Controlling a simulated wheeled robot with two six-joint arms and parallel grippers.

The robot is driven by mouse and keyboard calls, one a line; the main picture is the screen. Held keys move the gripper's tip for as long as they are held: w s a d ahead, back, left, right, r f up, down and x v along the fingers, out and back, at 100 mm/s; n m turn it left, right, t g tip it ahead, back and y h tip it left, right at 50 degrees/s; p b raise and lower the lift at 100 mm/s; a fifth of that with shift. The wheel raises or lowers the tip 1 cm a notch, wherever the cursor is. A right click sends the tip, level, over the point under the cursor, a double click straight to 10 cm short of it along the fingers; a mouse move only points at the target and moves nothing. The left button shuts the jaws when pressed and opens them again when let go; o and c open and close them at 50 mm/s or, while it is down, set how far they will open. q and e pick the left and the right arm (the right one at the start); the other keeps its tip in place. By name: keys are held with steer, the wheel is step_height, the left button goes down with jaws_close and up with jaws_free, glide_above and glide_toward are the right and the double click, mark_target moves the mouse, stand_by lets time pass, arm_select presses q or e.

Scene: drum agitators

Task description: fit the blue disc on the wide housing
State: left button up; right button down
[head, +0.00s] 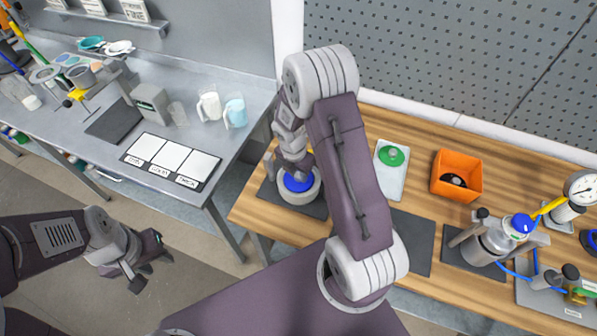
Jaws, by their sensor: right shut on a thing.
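The blue disc (296,184) is at the top of a wide, round light-grey housing (299,199), which stands on a dark mat at the left end of the wooden bench. My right gripper (300,174) points down from above and is shut on the blue disc. The gripper and arm hide part of the disc, so I cannot tell whether it is fully seated or level. My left gripper (145,269) is open and empty, over the floor in front of the grey table, far from the housing.
On the wooden bench are a white tray (403,179) with a green disc (391,156), an orange bin (457,175) with a dark part inside, and a metal vessel (480,243) with a blue top. A dark mat (411,241) is bare. The grey table (232,140) stands left.

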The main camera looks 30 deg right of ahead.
steer(key=shift+s+r, duration=0.1)
steer(key=shift+p, duration=0.3)
stand_by(0.4)
stand_by(0.4)
steer(key=shift+f+b, duration=0.3)
steer(key=shift+f, duration=0.3)
stand_by(0.4)
steer(key=shift+f+p, duration=0.2)
steer(key=shift+p, duration=0.1)
stand_by(0.3)
steer(key=c, duration=1.1)
jaws_free()
